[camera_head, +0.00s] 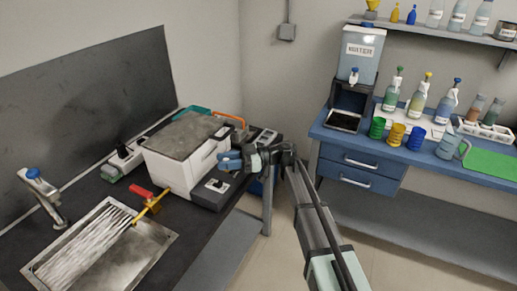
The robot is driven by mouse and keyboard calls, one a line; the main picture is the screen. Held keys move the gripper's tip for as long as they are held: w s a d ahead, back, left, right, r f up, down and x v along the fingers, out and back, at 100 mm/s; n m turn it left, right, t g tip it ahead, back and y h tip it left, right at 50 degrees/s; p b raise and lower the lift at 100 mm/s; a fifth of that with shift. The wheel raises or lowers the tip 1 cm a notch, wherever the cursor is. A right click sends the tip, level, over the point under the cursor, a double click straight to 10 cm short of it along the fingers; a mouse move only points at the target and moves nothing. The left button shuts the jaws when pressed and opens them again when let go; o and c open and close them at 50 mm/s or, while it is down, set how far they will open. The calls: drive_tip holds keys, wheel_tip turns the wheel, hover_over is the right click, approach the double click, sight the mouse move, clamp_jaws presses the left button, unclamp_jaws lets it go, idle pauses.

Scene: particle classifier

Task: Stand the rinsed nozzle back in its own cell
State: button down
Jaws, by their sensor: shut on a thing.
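My gripper (240,156) is at the middle of the view, in front of the right side of a white box-shaped machine. It is shut on a small blue thing (229,160) at its tips. The thing is small and partly covered, so I cannot tell its full shape or whether it is the nozzle. A white rack with cells (475,128) stands on the blue bench at the right, with bottles in it. I cannot tell which cell is the nozzle's own.
The white machine (181,166) with a grey lid stands on the dark counter. A metal sink (152,262) and a blue-topped tap (43,188) are at left. On the blue bench (332,137) are a water dispenser (359,50), cups, bottles and a green mat (490,163). Floor shows between counters.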

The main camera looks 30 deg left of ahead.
drive_tip(key=w+a+f+m+t+y, duration=0.1)
drive_tip(key=w+a+m+t, duration=0.1)
drive_tip(key=w, duration=1.3)
drive_tip(key=w+a+f+m+t+y, duration=0.1)
drive_tip(key=w+t, duration=0.1)
drive_tip(key=w, duration=1.2)
drive_tip(key=shift+w+a+f, duration=0.1)
drive_tip(key=shift+w+f, duration=0.05)
drive_tip(key=shift+f, duration=2.25)
drive_tip(key=shift+w+f, duration=0.1)
drive_tip(key=shift+f, duration=2.25)
drive_tip(key=shift+f, duration=0.15)
drive_tip(key=c, duration=1)
unclamp_jaws()
drive_tip(key=shift+c, duration=0.2)
drive_tip(key=v, duration=1.2)
